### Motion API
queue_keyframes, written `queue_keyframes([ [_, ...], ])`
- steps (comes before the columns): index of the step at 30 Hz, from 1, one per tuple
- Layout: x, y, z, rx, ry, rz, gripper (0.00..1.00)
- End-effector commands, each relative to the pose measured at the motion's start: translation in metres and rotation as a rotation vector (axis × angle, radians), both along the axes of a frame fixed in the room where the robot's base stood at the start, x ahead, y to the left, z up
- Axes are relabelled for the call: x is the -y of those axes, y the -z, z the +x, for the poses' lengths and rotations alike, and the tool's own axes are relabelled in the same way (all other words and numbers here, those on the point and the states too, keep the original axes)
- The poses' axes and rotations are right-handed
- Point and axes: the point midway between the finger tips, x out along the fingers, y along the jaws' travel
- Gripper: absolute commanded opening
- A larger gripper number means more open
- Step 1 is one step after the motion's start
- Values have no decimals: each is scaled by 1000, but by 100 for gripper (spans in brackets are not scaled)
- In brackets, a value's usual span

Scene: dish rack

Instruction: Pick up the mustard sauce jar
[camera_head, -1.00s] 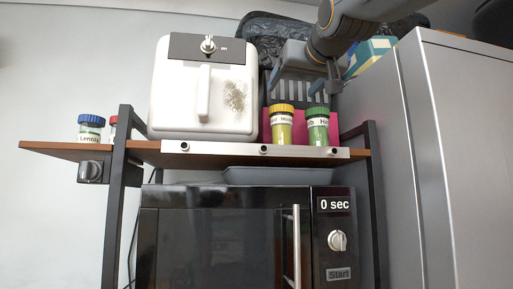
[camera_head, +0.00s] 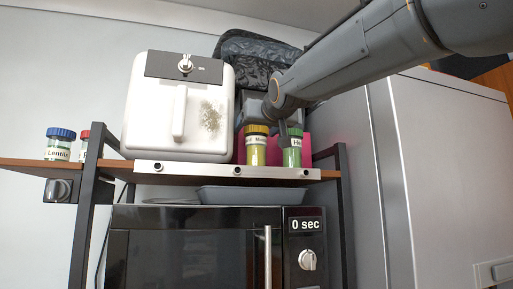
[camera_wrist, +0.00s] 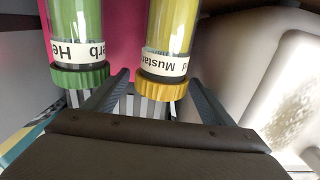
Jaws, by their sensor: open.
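The mustard sauce jar (camera_head: 256,147) is a clear jar of yellow sauce with a yellow lid and a label reading "Mustard". It stands at the front right of the shelf. In the wrist view the mustard jar (camera_wrist: 170,30) appears upside down, its lid between the two fingers of my gripper (camera_wrist: 160,84). My gripper is open, with a gap visible beside the lid. The herb jar (camera_wrist: 77,30) stands close beside the mustard jar, outside the fingers.
A white air fryer (camera_head: 150,110) stands left of the jars. A pink panel (camera_wrist: 118,30) is behind them. Blue-lidded (camera_head: 60,143) and red-lidded (camera_head: 85,140) jars stand at far left. A microwave (camera_head: 185,250) sits below the shelf, and a grey cabinet (camera_head: 440,150) is at right.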

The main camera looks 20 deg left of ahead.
Motion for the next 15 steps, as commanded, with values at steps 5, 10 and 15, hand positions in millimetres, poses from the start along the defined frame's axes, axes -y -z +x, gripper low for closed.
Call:
queue_keyframes([
  [5, -2, 0, 4, 0, 0, 0, 77],
  [10, -2, 1, 3, 0, 0, 0, 68],
  [15, -2, 1, 3, 0, 0, 0, 40],
])
